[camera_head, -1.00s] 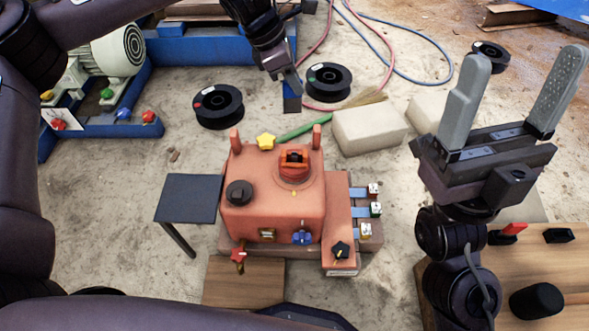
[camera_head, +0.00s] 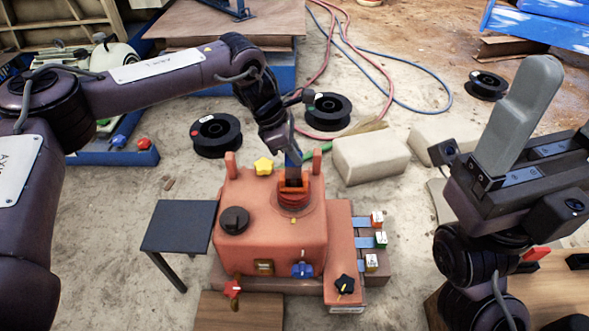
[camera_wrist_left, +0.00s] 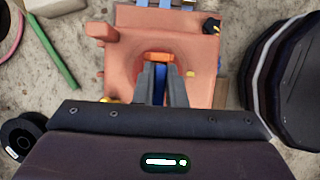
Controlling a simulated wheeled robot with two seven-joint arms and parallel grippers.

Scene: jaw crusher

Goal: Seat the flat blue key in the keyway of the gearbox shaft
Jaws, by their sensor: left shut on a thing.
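The orange-red gearbox (camera_head: 262,213) stands on the ground in the middle of the head view. On its top are a red-orange collar (camera_head: 293,198) and the dark shaft end (camera_head: 293,178). My left gripper (camera_head: 287,150) is shut on the flat blue key (camera_head: 292,159) and holds it upright right over the shaft. In the left wrist view the blue key (camera_wrist_left: 159,84) shows between the grey fingers, in front of the collar (camera_wrist_left: 163,56). The keyway is hidden, and I cannot tell whether the key touches the shaft. My right gripper (camera_head: 562,120) is open and empty, one finger out of frame.
A small dark table (camera_head: 180,226) stands left of the gearbox. A yellow star knob (camera_head: 264,165) and two upright posts rise at its rear. Black spools (camera_head: 328,111), pale blocks (camera_head: 370,158) and hoses lie behind.

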